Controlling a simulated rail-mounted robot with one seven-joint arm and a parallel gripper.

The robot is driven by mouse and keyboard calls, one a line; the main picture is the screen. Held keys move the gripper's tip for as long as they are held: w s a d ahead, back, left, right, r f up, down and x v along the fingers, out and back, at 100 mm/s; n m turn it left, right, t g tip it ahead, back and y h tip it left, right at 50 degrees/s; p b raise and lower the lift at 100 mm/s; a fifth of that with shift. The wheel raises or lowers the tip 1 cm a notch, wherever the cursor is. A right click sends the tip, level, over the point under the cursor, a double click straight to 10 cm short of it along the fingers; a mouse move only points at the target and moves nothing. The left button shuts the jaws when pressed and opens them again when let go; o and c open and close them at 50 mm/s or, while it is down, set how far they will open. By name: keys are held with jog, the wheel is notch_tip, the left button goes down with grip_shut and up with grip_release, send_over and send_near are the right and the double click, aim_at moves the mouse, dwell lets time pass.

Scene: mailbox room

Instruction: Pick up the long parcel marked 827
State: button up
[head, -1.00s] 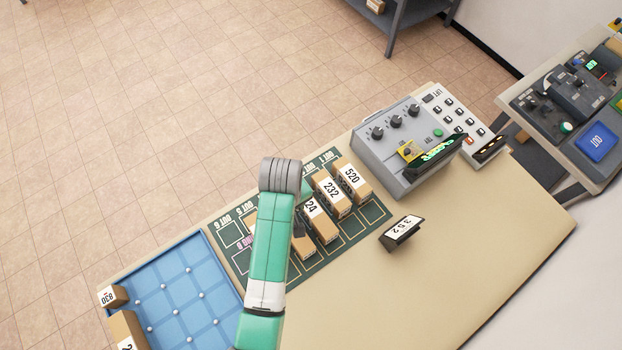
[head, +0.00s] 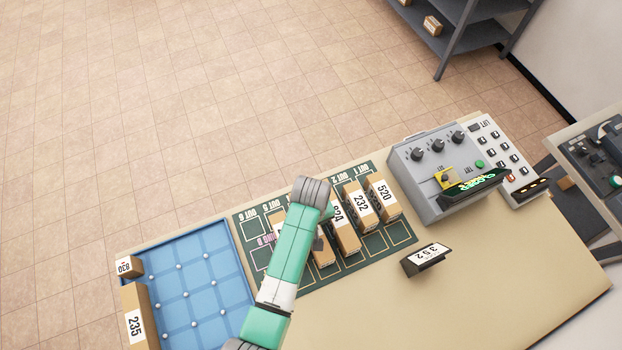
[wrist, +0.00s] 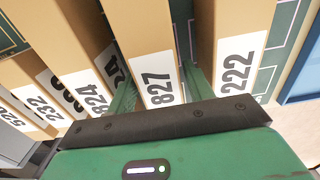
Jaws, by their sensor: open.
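The long brown parcel marked 827 (wrist: 156,75) fills the middle of the wrist view, its white label facing me. My gripper (wrist: 158,92) is open, with one green finger on each side of this parcel. Whether the fingers touch it I cannot tell. A parcel marked 222 (wrist: 240,55) stands close to the right of the right finger. A parcel marked 824 (wrist: 90,90) is to the left of the left finger. In the head view my arm covers most of the gripper and I cannot read the 827 label.
Parcels marked 232 (head: 361,205) and 520 (head: 383,198) stand in the row on the dark green mat (head: 374,244). A blue tray (head: 205,262) is at the left, with parcels 235 (head: 136,318) and 830 (head: 126,268) at its edge. A grey control box (head: 425,180) and a 352 sign (head: 427,257) are at the right.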

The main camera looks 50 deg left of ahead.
jog(key=c, duration=1)
notch_tip(320, 180, up, 10)
jog(key=shift+r+p, duration=0.1)
jog(key=shift+p, duration=0.5)
